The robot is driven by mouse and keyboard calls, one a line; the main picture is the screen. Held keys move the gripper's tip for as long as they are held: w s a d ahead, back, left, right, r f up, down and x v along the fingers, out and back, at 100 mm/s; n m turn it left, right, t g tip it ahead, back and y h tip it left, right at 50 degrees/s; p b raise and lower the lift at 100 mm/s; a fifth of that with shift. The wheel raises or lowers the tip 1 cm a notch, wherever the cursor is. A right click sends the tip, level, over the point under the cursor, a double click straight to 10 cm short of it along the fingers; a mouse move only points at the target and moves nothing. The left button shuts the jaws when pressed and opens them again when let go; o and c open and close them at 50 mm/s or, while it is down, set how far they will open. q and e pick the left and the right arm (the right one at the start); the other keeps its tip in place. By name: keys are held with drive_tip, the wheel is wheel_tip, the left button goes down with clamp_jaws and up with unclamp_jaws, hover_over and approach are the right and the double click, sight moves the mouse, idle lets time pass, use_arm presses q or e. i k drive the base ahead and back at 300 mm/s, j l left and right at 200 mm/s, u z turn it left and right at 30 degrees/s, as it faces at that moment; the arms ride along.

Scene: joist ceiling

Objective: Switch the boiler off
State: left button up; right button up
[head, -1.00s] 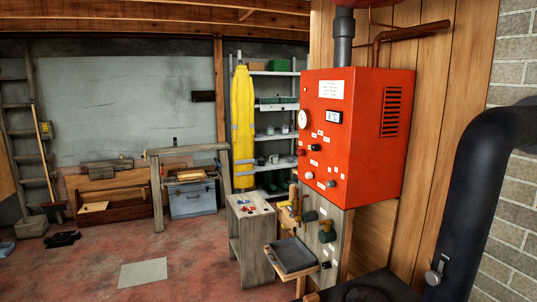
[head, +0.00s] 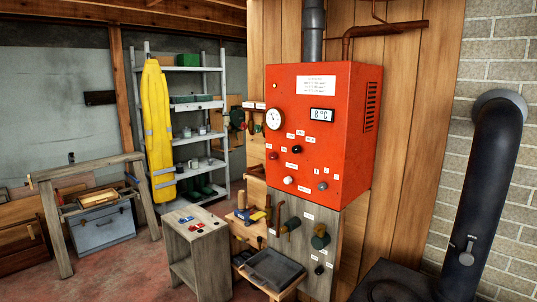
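The boiler is a red box (head: 345,85) mounted on the plank wall in the head view, right of the middle. Its front carries a round white gauge (head: 274,119), a display (head: 321,115) reading 8 °C and several small labels. Below these are a black knob (head: 297,149), a red knob (head: 273,155), a white knob (head: 288,180) and a grey knob (head: 323,185). The label texts are too small to read. Neither of my grippers is in view.
A grey panel with green-handled valves (head: 320,240) is below the boiler, with a dark tray (head: 272,270) at its foot. A small wooden stand (head: 196,250) is left of it. A black stove pipe (head: 485,170) stands at right. Red floor shows at lower left.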

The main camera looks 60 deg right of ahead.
sight(273, 156)
drive_tip(key=i+z, duration=0.2)
drive_tip(key=i, duration=0.45)
drive_tip(key=i+z, duration=0.25)
drive_tip(key=i, duration=0.4)
drive_tip(key=i+j+z, duration=0.2)
drive_tip(key=i, duration=0.45)
